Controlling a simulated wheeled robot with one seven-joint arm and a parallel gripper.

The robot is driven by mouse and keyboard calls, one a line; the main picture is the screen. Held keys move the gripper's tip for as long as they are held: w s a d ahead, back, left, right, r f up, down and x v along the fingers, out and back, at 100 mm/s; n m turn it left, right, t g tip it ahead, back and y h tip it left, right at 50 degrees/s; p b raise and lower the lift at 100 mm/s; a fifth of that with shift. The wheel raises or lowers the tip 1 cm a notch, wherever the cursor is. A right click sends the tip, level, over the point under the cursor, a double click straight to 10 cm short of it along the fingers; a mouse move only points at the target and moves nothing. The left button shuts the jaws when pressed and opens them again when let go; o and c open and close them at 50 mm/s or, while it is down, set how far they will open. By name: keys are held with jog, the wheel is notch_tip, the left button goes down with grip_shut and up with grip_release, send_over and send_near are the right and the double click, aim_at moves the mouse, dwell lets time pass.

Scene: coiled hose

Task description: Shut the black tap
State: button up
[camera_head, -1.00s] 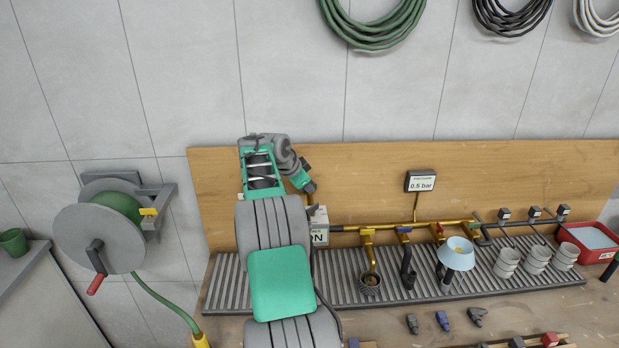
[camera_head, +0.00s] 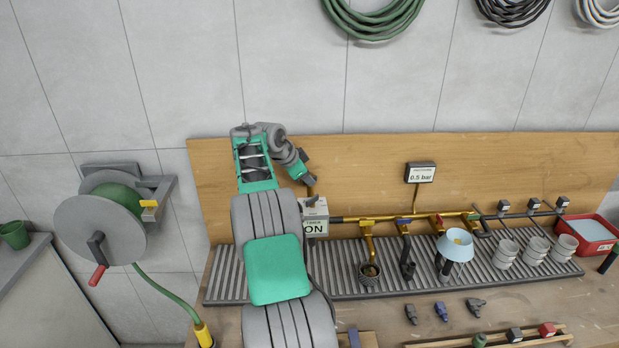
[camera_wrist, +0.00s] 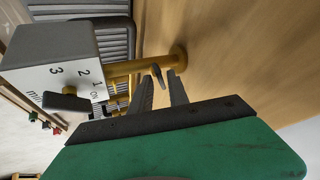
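A small black tap lever (camera_wrist: 158,75) sits by the yellow pipe (camera_wrist: 140,66) near the wooden board in the wrist view. My gripper (camera_wrist: 161,76) is open, with one finger on each side of the lever; contact is not clear. In the head view, my gripper (camera_head: 309,181) points down just above the timer box (camera_head: 315,222). The lever is hard to make out there. The wrist view shows the timer box (camera_wrist: 50,45) with a black knob (camera_wrist: 66,101) and a number scale; its front in the head view reads ON.
To the right, the pipe carries outlets with blue (camera_head: 404,221) and red (camera_head: 438,220) handles. A hose reel (camera_head: 98,228) is at left.

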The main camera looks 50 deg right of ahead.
notch_tip(320, 180, up, 7)
dwell(0.5)
jog(key=shift+f, duration=0.1)
